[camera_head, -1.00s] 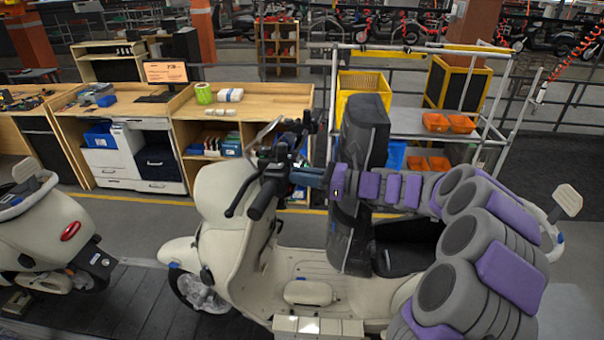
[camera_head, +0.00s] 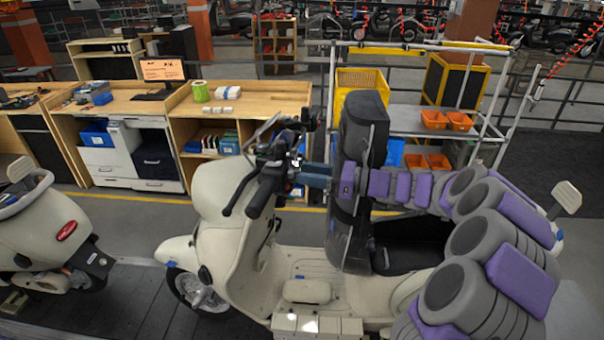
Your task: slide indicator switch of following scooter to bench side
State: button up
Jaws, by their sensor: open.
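The cream scooter (camera_head: 222,210) stands in the middle of the view on the slat conveyor, its front to the left. Its handlebar grip (camera_head: 262,195) with a black lever points toward me. The indicator switch is too small to make out among the dark handlebar parts. My gripper (camera_head: 294,170) is at the handlebar, its blue-grey body just right of the controls. It is open; its fingertips blend with the dark controls, and I cannot tell whether they touch the switch. A wooden bench (camera_head: 240,105) stands behind the scooter.
Another cream scooter (camera_head: 50,235) with a red tail light stands at the left on the conveyor slats (camera_head: 130,300). A metal rack (camera_head: 400,125) with a yellow crate (camera_head: 362,80) and orange bins (camera_head: 434,120) stands behind.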

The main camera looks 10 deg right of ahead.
jog(key=b+v, duration=0.1)
jog(key=v, duration=1.4)
jog(key=shift+d+b, duration=0.2)
jog(key=shift+b, duration=0.1)
jog(key=shift+a+f, duration=0.1)
jog(key=shift+a, duration=0.05)
jog(key=s+a+f+n+g+h+b, duration=0.3)
jog(key=s+a+f+n+g+b, duration=0.35)
jog(key=a, duration=0.55)
jog(key=s+a+f+n+g+h+b, duration=0.35)
jog(key=s+a+f+n, duration=0.35)
jog(key=s+a, duration=0.4)
jog(key=s+d+f+n+h+b, duration=0.3)
jog(key=s+f+n+h+b, duration=0.1)
jog(key=s+f, duration=0.5)
jog(key=s+d+f+n+h+b, duration=0.3)
jog(key=s+f+n+h+b, duration=0.2)
jog(key=s+f, duration=0.5)
jog(key=n+b, duration=0.2)
jog(key=b, duration=0.1)
jog(key=shift+d, duration=0.2)
